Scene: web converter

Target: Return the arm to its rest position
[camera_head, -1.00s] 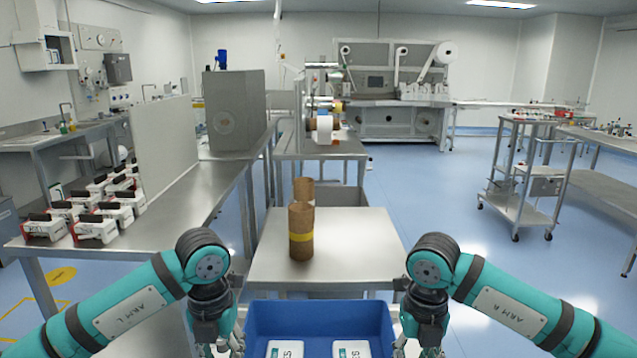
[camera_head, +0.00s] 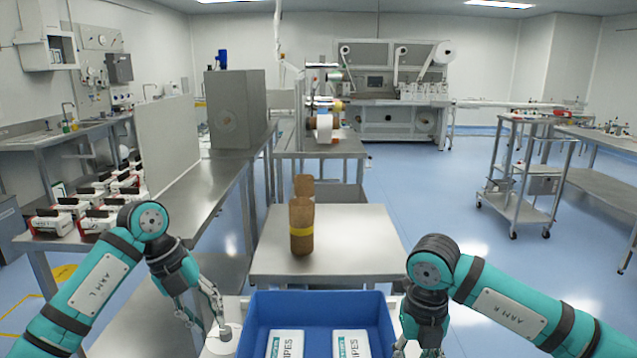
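My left arm reaches in from the left, bent outward. Its gripper (camera_head: 205,322) points down and to the right, left of the blue bin (camera_head: 320,301). Its fingers look spread apart, with nothing seen between them. A small white round piece (camera_head: 223,333) lies beside the fingertips; I cannot tell whether they touch. My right arm comes in from the right, and its gripper (camera_head: 424,350) hangs down at the bin's right side. Its fingertips are cut off by the lower picture edge.
Two white packs (camera_head: 287,344) lie in the bin. Brown rolls (camera_head: 302,228), one with a yellow band, stand on the steel table (camera_head: 355,245) ahead.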

